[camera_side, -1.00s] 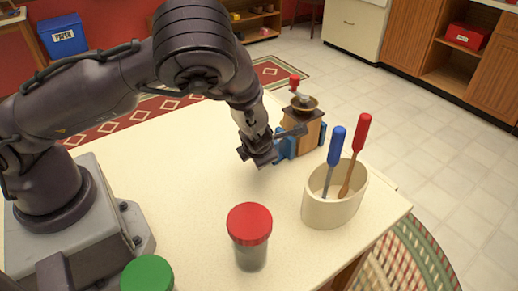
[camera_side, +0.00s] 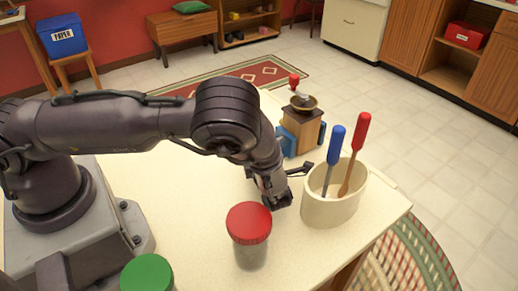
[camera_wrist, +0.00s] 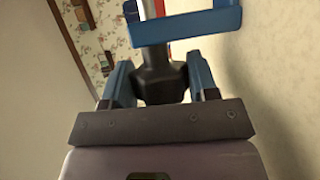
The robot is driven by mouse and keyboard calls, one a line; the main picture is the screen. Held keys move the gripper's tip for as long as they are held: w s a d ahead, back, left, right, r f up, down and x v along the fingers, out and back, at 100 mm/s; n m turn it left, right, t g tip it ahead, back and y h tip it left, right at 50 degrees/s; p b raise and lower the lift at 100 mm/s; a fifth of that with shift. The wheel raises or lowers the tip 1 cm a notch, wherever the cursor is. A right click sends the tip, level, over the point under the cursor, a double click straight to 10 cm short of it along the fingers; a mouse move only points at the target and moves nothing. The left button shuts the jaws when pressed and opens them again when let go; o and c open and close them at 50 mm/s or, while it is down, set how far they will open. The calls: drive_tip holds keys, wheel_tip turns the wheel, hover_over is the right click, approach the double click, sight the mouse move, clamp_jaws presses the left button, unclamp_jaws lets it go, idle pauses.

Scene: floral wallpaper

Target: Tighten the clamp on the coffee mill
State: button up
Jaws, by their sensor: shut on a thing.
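The coffee mill (camera_side: 300,127), a wooden box with a dark bowl top and red crank knob, stands upright near the table's far right edge. Blue clamp parts (camera_side: 286,142) show on both of its sides. In the wrist view, a blue clamp frame (camera_wrist: 190,29) crosses the top, with a silver rod leading to a dark knob (camera_wrist: 160,72). My gripper (camera_wrist: 160,84) has its two blue fingers shut on this knob. In the side view my gripper (camera_side: 276,190) is in front of the mill, and its fingertips are hidden.
A cream crock (camera_side: 330,204) with a blue-handled and a red-handled tool stands close right of my gripper. A red-lidded jar (camera_side: 249,225) stands close in front, and a green-lidded jar (camera_side: 147,274) is at front left. The table's left middle is clear.

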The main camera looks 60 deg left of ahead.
drive_tip(key=shift+a+y, duration=0.1)
drive_tip(key=shift+y, duration=0.5)
drive_tip(key=o, duration=0.9)
drive_tip(key=shift+r, duration=0.25)
wheel_tip(320, 180, up, 2)
drive_tip(key=shift+r, duration=0.1)
drive_tip(key=shift+o, duration=0.2)
drive_tip(key=s+r, duration=0.5)
drive_tip(key=r, duration=0.1)
drive_tip(key=shift+r, duration=0.2)
drive_tip(key=s+r, duration=0.1)
drive_tip(key=s, duration=0.2)
drive_tip(key=s+r, duration=0.1)
drive_tip(key=s, duration=0.2)
drive_tip(key=s+r, duration=0.2)
drive_tip(key=s, duration=0.1)
drive_tip(key=shift+d, duration=0.35)
